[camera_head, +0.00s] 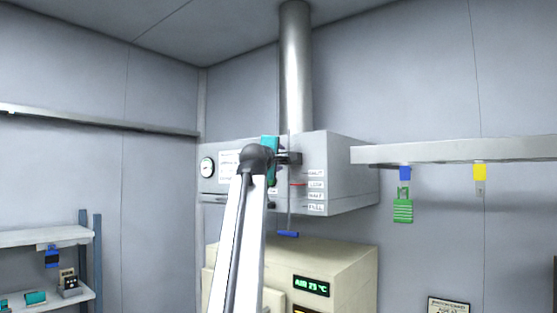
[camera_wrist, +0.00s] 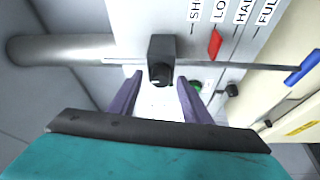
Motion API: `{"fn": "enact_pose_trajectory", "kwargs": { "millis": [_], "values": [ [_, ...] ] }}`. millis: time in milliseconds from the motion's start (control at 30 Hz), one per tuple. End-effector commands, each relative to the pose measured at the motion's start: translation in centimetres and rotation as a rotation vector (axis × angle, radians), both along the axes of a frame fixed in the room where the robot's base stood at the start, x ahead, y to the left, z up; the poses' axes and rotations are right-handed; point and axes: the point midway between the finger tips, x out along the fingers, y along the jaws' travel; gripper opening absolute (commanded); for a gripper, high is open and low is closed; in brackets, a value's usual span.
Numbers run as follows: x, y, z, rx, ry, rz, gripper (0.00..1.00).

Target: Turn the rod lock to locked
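The rod lock is a dark block with a round black knob (camera_wrist: 160,74), set on a thin metal rod (camera_wrist: 225,66). In the head view the lock block (camera_head: 292,158) shows just right of my wrist. My gripper (camera_wrist: 159,80) is open, its two purple fingers on either side of the knob with a visible gap at each side. I cannot tell how deep the knob sits between them. A red pointer (camera_wrist: 215,44) on the rod is at the label that starts "LO". The rod ends in a blue handle (camera_wrist: 302,68), also in the head view (camera_head: 288,234).
The lock is at a grey hood box (camera_head: 345,170) with a gauge (camera_head: 207,167) and a vertical duct (camera_head: 296,70). A beige oven (camera_head: 345,262) stands below. A green button (camera_wrist: 196,86) is near the right finger.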

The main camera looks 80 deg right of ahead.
Motion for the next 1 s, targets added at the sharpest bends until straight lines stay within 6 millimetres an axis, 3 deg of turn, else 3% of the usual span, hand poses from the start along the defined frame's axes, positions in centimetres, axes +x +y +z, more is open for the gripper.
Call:
{"fn": "enact_pose_trajectory", "kwargs": {
  "millis": [467, 1000],
  "values": [
    [0.1, 0.6, -0.1, 0.001, -0.001, 0.001, 0.43],
    [1.1, 5.4, -0.4, 0.001, -0.002, 0.01, 0.43]
  ]
}}
